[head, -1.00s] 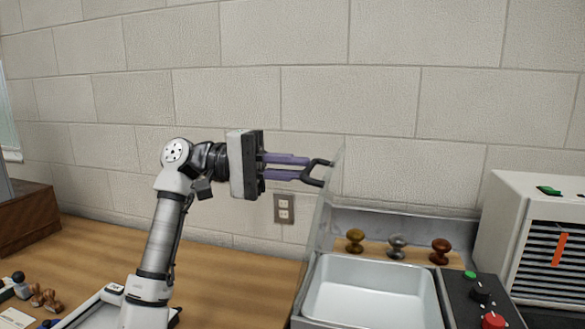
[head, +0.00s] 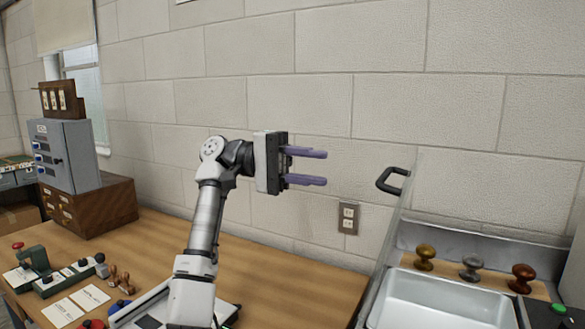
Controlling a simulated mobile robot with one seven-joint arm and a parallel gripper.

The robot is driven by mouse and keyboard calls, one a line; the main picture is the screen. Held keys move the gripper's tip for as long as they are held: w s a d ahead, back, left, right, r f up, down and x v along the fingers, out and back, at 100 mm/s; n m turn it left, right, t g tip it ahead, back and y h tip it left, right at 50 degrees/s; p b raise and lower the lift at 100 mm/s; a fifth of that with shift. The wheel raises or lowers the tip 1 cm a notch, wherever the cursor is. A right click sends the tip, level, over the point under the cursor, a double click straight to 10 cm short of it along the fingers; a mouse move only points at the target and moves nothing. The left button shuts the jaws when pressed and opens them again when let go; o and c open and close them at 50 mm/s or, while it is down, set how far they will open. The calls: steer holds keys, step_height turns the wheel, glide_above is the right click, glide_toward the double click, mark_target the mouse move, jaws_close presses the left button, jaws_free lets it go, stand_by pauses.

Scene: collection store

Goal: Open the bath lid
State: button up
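The bath (head: 440,303) is a pale metal basin at the lower right, its inside in plain view. Its lid (head: 383,255) is a thin clear panel standing up, tilted, along the bath's left side. A black handle (head: 384,179) sticks out to the left from near the lid's top edge. My gripper (head: 326,168) is to the left of the handle, apart from it, with its two purple fingers spread and nothing between them.
Three knobs, brassy, silvery and reddish brown (head: 522,278), stand on a wooden strip behind the bath. A control panel with a green button (head: 559,309) is at the far right. Stamps and cards (head: 62,312) lie on the wooden table at left, near a grey cabinet (head: 65,155).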

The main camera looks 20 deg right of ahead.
steer(key=shift+v, duration=2.05)
steer(key=shift+r, duration=0.1)
